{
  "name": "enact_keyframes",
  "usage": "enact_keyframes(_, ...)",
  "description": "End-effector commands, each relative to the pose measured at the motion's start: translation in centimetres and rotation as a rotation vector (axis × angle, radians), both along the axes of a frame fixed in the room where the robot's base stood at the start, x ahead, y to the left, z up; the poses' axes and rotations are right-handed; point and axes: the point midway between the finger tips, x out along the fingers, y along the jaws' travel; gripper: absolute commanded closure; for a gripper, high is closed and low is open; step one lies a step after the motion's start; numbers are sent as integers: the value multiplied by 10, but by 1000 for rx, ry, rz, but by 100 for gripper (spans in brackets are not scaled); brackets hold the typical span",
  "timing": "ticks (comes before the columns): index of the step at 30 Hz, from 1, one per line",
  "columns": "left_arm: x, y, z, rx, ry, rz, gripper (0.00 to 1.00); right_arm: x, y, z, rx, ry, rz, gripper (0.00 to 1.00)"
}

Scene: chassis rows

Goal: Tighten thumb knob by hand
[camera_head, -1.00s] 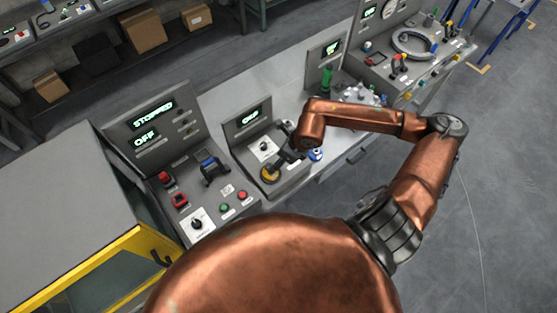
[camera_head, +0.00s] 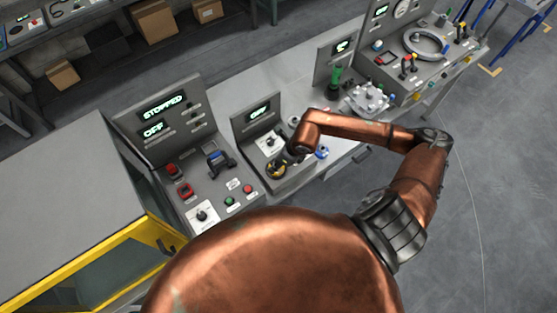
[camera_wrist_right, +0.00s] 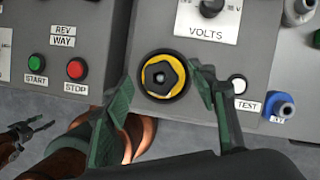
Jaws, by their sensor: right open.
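The thumb knob (camera_wrist_right: 161,76) is a black, lobed knob on a yellow ring, on a grey panel below a VOLTS dial. In the head view the knob (camera_head: 275,171) is partly covered by my right gripper (camera_head: 284,163). In the right wrist view my right gripper (camera_wrist_right: 160,84) is open, with one dark green finger left of the knob and the other right of it. Gaps show between the fingers and the yellow ring, and whether either touches cannot be told. A small dark pronged shape at the lower left looks like my left gripper (camera_wrist_right: 28,133); its jaw state is unclear.
Left of the knob are a green START button (camera_wrist_right: 36,63) and a red STOP button (camera_wrist_right: 76,69). To the right are a white TEST button (camera_wrist_right: 238,85) and a blue connector (camera_wrist_right: 280,107). A yellow-framed cabinet (camera_head: 70,262) stands at the left. Open floor lies to the right.

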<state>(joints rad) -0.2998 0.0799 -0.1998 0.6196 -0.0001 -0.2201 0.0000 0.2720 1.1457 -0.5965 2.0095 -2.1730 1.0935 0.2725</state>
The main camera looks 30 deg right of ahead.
Motion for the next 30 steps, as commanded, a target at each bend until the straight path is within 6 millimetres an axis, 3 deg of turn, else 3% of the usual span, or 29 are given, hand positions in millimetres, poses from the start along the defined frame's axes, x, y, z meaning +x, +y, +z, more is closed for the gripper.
enact_keyframes(20, 0, 0, 0, 0, 0, 0, 48, 0, 0, 0, 0, 1, -1, 92)
enact_keyframes(21, 0, 0, 0, 0, 0, 0, 48, 0, 0, 0, 0, 1, -1, 71)
enact_keyframes(30, 0, 0, 0, 0, 0, 0, 48, 0, 0, 0, 0, 1, -4, 88)
